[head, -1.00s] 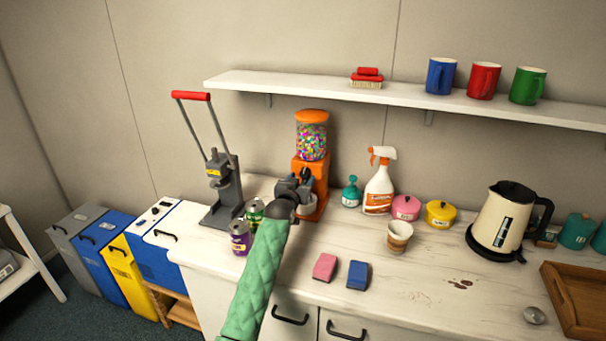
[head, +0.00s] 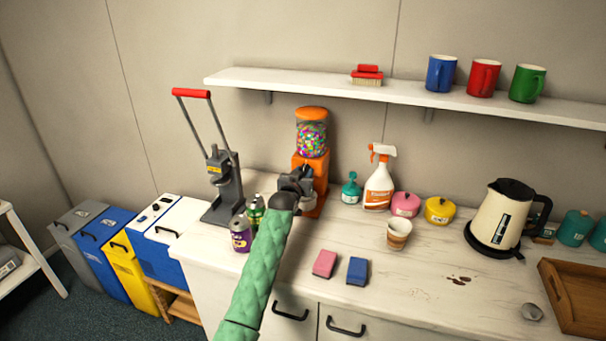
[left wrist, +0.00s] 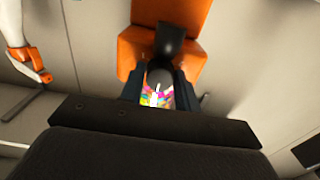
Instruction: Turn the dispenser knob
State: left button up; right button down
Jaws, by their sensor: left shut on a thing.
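The dispenser (head: 309,163) is orange, with a clear globe of coloured candies (head: 312,138) under an orange lid. It stands on the counter against the back wall. My left gripper (head: 297,181) is at the front of its orange body and hides the knob in the head view. In the left wrist view the dark knob (left wrist: 170,40) stands out from the orange body, and my left gripper's fingers (left wrist: 160,78) lie on both sides of it, shut on it. Bright candies show between the fingers there. My right gripper is not in view.
A lever press (head: 224,185) and two cans (head: 241,234) stand left of the dispenser. A spray bottle (head: 379,186), teal bottle (head: 351,190) and paper cup (head: 398,234) stand right. Pink and blue sponges (head: 357,271) lie in front. A shelf (head: 300,84) runs above.

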pick_arm(q)
jog(key=shift+m, duration=0.3)
jog(key=m+b, duration=0.2)
jog(key=m, duration=0.3)
jog(key=shift+m, duration=0.7)
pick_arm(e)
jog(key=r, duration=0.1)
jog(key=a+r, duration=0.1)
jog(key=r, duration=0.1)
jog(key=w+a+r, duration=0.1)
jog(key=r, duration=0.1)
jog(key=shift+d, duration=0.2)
